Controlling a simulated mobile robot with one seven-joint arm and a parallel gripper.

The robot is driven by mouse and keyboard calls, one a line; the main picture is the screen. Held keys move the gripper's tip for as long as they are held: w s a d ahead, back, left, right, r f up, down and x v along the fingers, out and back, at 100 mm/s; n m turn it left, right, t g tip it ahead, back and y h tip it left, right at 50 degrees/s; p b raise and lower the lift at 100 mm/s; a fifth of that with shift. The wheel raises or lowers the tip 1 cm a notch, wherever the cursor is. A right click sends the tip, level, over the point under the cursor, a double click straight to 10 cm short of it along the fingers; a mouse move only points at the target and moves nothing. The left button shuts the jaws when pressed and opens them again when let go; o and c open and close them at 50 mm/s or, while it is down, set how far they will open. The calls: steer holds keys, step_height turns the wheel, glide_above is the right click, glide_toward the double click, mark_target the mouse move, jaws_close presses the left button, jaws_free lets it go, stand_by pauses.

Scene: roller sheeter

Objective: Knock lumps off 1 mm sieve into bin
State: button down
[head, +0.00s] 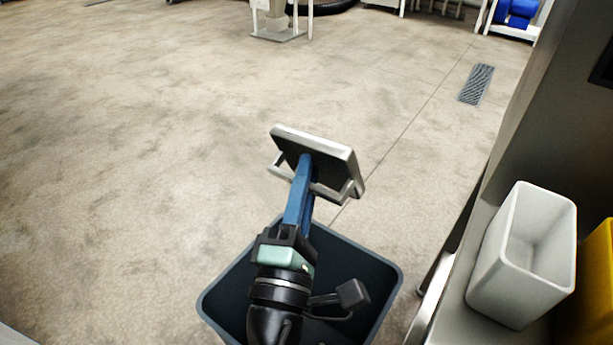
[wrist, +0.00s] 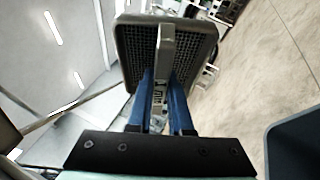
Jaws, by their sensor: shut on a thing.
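The sieve (head: 316,150) is a rectangular light-grey frame with a dark mesh and a handle bar along one side. It is held tilted in the air above the far rim of the bin. My gripper (head: 305,185) has blue fingers and is shut on the sieve's handle. In the wrist view the sieve (wrist: 200,45) shows its mesh, with the handle bar between the fingers of my gripper (wrist: 162,90). The bin (head: 385,262) is dark grey and open-topped, standing on the floor below my arm. The wrist view shows only its edge (wrist: 295,145). I cannot make out lumps on the mesh.
A white open container (head: 490,285) stands on a grey surface at the right, beside a yellow object (head: 597,290). A floor drain grate (head: 477,84) lies farther back. The floor left of the bin is clear.

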steer(key=shift+r+p, duration=0.4)
steer(key=shift+r, duration=0.25)
steer(key=shift+f, duration=0.1)
steer(key=shift+f+b, duration=0.7)
steer(key=shift+b, duration=0.1)
steer(key=shift+r, duration=0.1)
